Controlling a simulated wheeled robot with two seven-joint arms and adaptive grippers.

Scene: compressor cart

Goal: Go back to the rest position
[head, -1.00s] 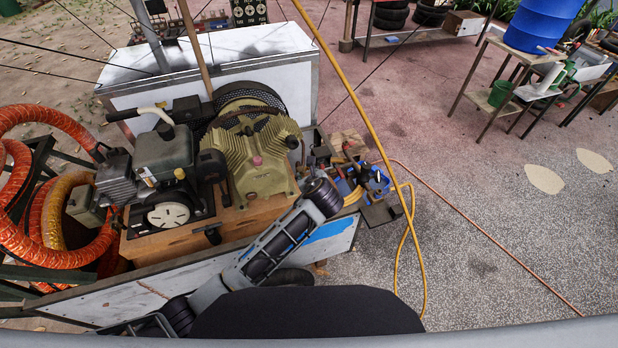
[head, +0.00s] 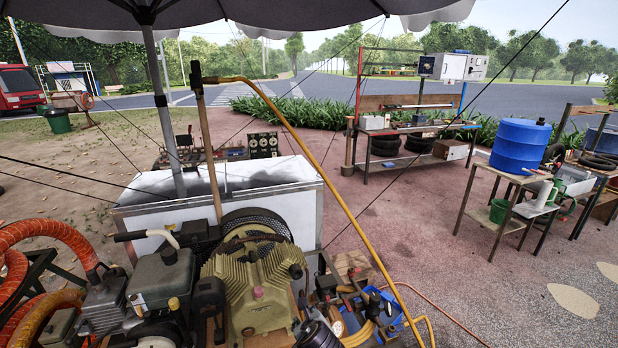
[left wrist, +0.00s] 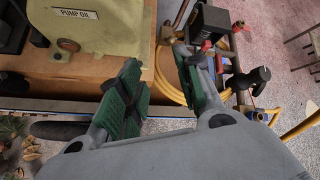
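My left gripper (left wrist: 158,68) shows in the left wrist view with its two green-padded fingers apart and nothing between them. It is over the edge of the cart's wooden deck, beside a coiled yellow hose (left wrist: 172,88). The olive compressor (head: 258,290) fills the lower middle of the head view, and its body with the "PUMP OIL" label (left wrist: 80,30) is at the upper left of the left wrist view. In the head view, a dark part of my left arm shows at the bottom edge, in front of the compressor. My right gripper is in neither view.
A blue tray (head: 372,310) with tools and hose sits right of the compressor. A yellow pole-like hose (head: 320,190) slants across the cart. Orange ducting (head: 50,235) is at left. A blue barrel (head: 520,145) stands on a table at right. The paving between is clear.

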